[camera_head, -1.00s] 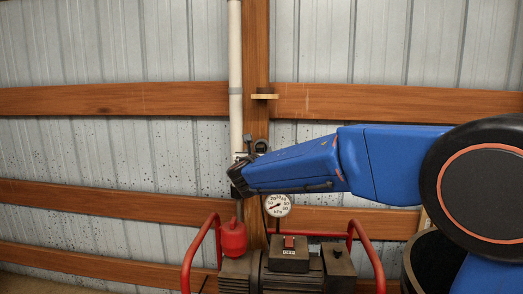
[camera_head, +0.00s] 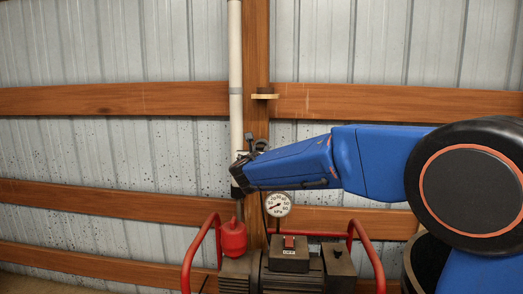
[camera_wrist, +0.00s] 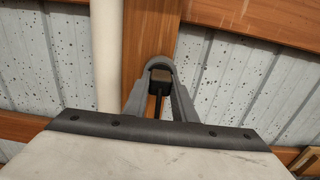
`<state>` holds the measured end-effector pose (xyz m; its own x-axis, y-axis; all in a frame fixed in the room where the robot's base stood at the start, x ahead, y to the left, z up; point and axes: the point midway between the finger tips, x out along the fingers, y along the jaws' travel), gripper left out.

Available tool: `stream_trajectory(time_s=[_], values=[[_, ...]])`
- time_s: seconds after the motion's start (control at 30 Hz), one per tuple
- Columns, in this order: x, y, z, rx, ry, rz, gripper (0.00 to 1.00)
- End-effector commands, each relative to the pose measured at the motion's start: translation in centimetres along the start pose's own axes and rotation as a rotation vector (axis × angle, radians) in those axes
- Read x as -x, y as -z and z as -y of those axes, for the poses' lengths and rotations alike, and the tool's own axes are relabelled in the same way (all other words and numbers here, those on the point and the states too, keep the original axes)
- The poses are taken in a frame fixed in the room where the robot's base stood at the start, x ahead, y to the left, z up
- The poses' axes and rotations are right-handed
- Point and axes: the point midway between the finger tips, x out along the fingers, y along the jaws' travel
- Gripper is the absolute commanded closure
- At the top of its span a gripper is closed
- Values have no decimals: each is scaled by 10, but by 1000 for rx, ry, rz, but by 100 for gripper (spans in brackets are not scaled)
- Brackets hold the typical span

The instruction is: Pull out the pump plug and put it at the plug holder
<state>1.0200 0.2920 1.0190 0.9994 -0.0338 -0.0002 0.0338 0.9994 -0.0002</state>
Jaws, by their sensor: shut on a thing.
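My gripper (camera_wrist: 160,66) has its two grey fingers closed around the black pump plug (camera_wrist: 158,78) in the wrist view, with a dark cord hanging below the plug. The wooden post shows behind them. In the head view my gripper (camera_head: 240,168) is in front of the white pipe, left of the post and above the pump; the plug cannot be made out clearly there. A small pale wooden shelf (camera_head: 264,96) on the post, above the gripper, looks like the plug holder. The pump (camera_head: 290,255), with red handles and a switch, stands below.
A white vertical pipe (camera_head: 235,60) runs close beside the wooden post (camera_head: 258,45). A round gauge (camera_head: 278,204) is just below my forearm. A red cap (camera_head: 233,237) stands at the pump's left. The wall left of the pipe is clear.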

Motion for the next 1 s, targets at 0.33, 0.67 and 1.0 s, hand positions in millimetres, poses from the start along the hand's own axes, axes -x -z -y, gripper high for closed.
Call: stream_trajectory(time_s=[0.33, 0.67, 1.0], values=[[4, 0, 0, -1, 1, 1, 100], [10, -1, 0, 0, 1, 1, 100], [12, 0, 0, 0, 1, 0, 100]])
